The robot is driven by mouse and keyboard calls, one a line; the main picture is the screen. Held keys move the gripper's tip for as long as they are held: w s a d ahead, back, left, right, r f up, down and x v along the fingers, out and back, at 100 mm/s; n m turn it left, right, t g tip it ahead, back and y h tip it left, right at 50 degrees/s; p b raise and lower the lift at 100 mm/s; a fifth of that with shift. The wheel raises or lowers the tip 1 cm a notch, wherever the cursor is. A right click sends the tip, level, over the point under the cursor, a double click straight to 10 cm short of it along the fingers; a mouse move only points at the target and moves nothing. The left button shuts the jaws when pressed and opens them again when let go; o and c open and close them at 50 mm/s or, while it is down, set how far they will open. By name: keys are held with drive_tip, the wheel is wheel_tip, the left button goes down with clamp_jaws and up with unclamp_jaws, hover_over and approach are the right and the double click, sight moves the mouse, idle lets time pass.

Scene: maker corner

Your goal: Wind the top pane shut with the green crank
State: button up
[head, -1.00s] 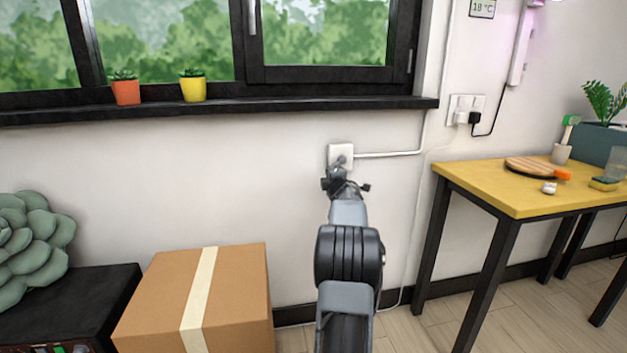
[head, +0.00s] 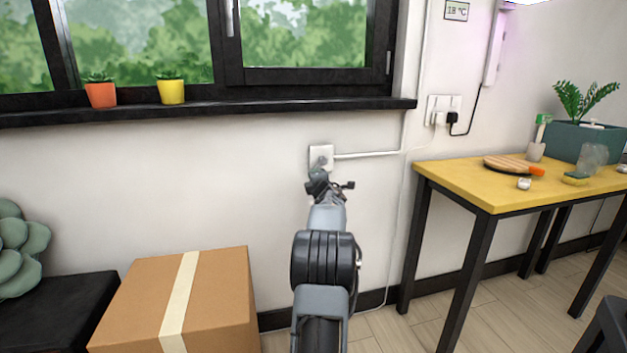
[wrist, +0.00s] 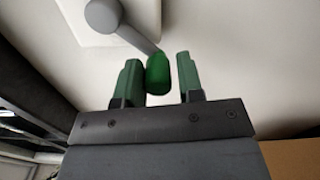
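The crank is on a white wall plate (head: 316,154) below the window sill, mostly hidden behind my gripper in the head view. In the wrist view its grey hub (wrist: 103,14) and thin grey arm (wrist: 136,37) lead to a green knob (wrist: 158,74). My gripper (wrist: 160,60) is open, with one green finger on each side of the knob. Narrow gaps show between knob and fingers, so it is not gripped. In the head view my gripper (head: 329,187) is in front of the plate. The top pane is not in view; only lower panes (head: 305,33) show.
A sill (head: 220,108) holds an orange pot (head: 101,94) and a yellow pot (head: 171,90). A cardboard box (head: 225,300) stands at lower left. A yellow table (head: 455,185) stands at right. A cable conduit (head: 370,155) runs right from the plate.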

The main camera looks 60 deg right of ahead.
drive_tip(key=o, duration=0.3)
drive_tip(key=shift+w+a, duration=0.15)
drive_tip(key=shift+w, duration=0.05)
drive_tip(key=v, duration=1.4)
drive_tip(key=shift+r+p, duration=0.1)
drive_tip(key=shift+p, duration=0.25)
drive_tip(key=w+a+r+m+g+y+p, duration=0.2)
drive_tip(key=w+a+r+m+p, duration=0.2)
drive_tip(key=a+r+p, duration=0.55)
drive_tip(key=w+a+r+m+g+y+p, duration=0.2)
drive_tip(key=w+a+r+m+y+p, duration=0.3)
drive_tip(key=a+p, duration=0.75)
drive_tip(key=s+a+r+m+g+y+p, duration=0.1)
drive_tip(key=s+a+p, duration=0.3)
drive_tip(key=a, duration=0.5)
drive_tip(key=s+a+r+g+y+p, duration=0.2)
drive_tip(key=s+a+r+g+p, duration=0.1)
drive_tip(key=a, duration=0.6)
drive_tip(key=s+a+r+m+g+y+p, duration=0.1)
drive_tip(key=s+a+r+y+p, duration=0.1)
drive_tip(key=s+a+r+p, duration=0.2)
drive_tip(key=shift+s+a+r+m+g+p, duration=0.15)
drive_tip(key=shift+s+a+p, duration=0.45)
drive_tip(key=shift+a, duration=0.4)
drive_tip(key=shift+s+a+m+g+p, duration=0.1)
drive_tip(key=shift+s+a+p, duration=0.35)
drive_tip(key=shift+a+p, duration=0.4)
drive_tip(key=shift+s+a+r+m+g+p, duration=0.15)
drive_tip(key=shift+s+a+p, duration=0.4)
drive_tip(key=shift+a, duration=0.55)
